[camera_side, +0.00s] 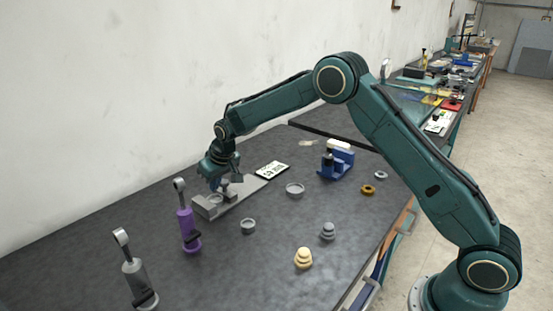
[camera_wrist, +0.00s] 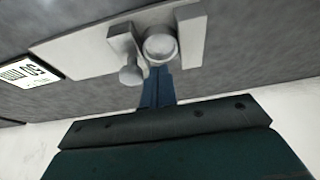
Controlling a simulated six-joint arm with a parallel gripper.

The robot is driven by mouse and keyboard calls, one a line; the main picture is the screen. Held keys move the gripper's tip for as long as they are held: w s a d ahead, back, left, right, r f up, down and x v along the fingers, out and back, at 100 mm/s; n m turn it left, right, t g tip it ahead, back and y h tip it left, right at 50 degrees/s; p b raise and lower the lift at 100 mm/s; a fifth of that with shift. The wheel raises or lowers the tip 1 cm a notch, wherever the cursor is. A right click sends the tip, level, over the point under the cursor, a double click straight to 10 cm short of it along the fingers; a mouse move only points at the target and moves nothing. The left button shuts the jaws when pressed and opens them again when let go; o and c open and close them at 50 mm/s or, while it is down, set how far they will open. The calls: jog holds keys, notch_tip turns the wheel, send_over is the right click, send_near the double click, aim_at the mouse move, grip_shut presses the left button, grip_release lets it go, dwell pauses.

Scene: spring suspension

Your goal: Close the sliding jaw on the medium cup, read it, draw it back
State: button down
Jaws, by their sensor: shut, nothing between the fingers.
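The grey measuring fixture (camera_side: 240,198) lies on the dark bench under my gripper (camera_side: 216,187). In the wrist view its pale bed (camera_wrist: 85,50) carries a fixed end block (camera_wrist: 191,35) and a sliding jaw (camera_wrist: 122,42) with a round-ended knob (camera_wrist: 131,75). A round grey cup (camera_wrist: 160,46) sits between block and jaw; the jaw looks close against it, but contact is hard to tell. My gripper also shows in the wrist view (camera_wrist: 157,80), shut and empty, its fingertips beside the cup and knob. A display card (camera_side: 272,171) with dark characters, too small to read surely, lies by the fixture's far end.
Purple (camera_side: 187,228) and grey (camera_side: 138,279) spring struts stand at the front left. Loose grey rings (camera_side: 248,226), (camera_side: 295,189), stacked yellow (camera_side: 303,258) and grey (camera_side: 327,231) pieces, a brass ring (camera_side: 368,190) and a blue fixture (camera_side: 337,163) stand to the right. A wall rises behind.

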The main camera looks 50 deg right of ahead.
aim_at(224, 180)
jog(key=shift+s+f, duration=0.1)
jog(key=shift+f, duration=1.45)
jog(key=shift+s+d+f, duration=0.1)
jog(key=shift+d, duration=2.4)
dwell(1.1)
jog(key=shift+a, duration=0.25)
dwell(0.7)
jog(key=shift+a, duration=0.4)
jog(key=shift+w+r, duration=0.2)
jog(key=shift+r, duration=3.6)
